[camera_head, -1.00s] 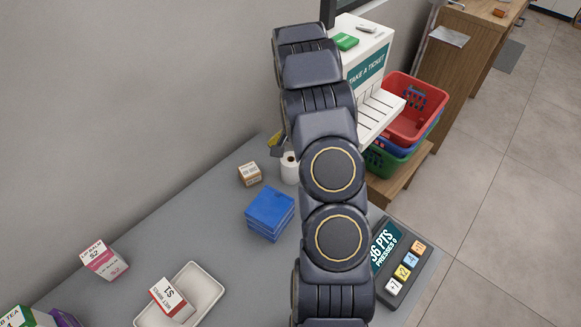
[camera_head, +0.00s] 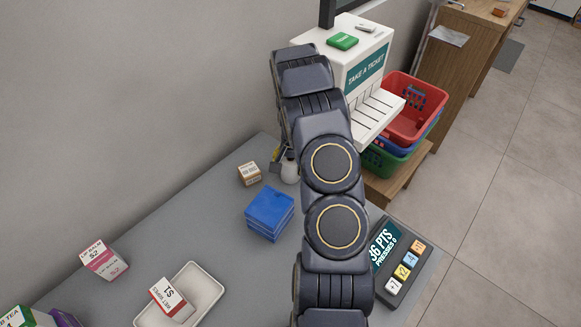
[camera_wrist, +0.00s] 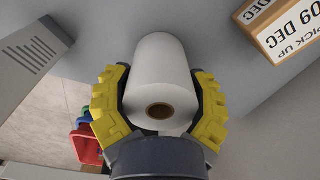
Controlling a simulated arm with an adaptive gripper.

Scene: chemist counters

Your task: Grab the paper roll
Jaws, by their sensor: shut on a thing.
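The white paper roll (camera_wrist: 160,68) with a brown core hole lies between the two yellow-padded fingers of my gripper (camera_wrist: 160,108) in the wrist view. The fingers are closed around its sides. In the head view, the paper roll (camera_head: 289,171) shows beside my arm on the grey counter, and it is partly hidden. The tip of my gripper (camera_head: 279,156) is there at the roll, mostly hidden by my arm. Whether the roll still touches the counter cannot be told.
A small brown-and-white box (camera_head: 249,174) stands just left of the roll. A blue stack (camera_head: 269,212) is in front of it. A white ticket machine (camera_head: 352,75) stands behind, with red, blue and green baskets (camera_head: 405,110) to its right. A keypad (camera_head: 400,262) is front right.

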